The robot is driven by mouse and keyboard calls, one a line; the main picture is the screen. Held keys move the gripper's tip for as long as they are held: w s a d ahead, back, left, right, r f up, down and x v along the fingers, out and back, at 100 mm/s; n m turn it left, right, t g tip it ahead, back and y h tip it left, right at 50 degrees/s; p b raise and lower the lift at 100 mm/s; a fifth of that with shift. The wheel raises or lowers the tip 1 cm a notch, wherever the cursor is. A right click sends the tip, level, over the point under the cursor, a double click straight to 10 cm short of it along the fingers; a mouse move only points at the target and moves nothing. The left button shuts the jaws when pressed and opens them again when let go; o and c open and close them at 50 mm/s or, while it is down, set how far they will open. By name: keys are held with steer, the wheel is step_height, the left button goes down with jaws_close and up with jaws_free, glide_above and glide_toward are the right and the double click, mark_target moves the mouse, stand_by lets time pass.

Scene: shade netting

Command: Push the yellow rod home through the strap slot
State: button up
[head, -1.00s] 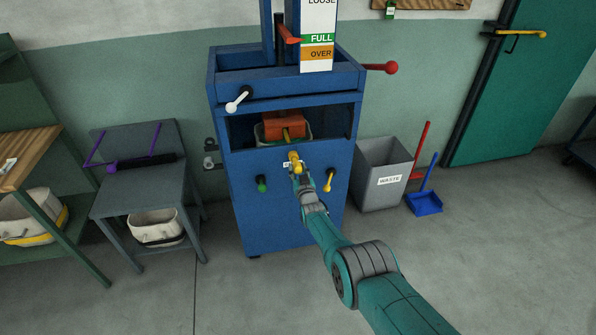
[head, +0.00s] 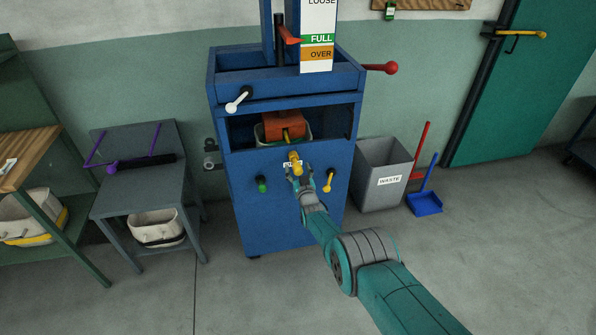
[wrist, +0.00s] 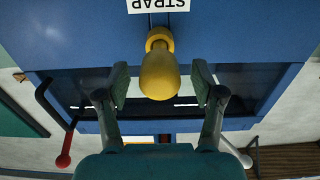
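The yellow rod (head: 295,163) sticks out of the blue machine's front at the STRAP label, with its rounded knob facing me. In the wrist view the knob of the yellow rod (wrist: 160,76) lies between my fingers, with a gap on each side. My gripper (head: 301,174) is open just in front of and below the knob; its spread fingers also show in the wrist view (wrist: 161,88). The STRAP label (wrist: 159,5) appears upside down there. The slot itself is hidden behind the knob.
The blue machine (head: 270,215) has an open bay with an orange block (head: 283,125) and a small yellow piece below it. A green knob (head: 262,184) and a yellow handle (head: 328,181) flank the rod. A grey waste bin (head: 381,178) stands right.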

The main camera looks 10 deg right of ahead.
steer(key=shift+w+f, duration=0.1)
stand_by(0.5)
steer(key=shift+s+f, duration=0.1)
steer(key=shift+s, duration=0.2)
steer(key=s, duration=1.3)
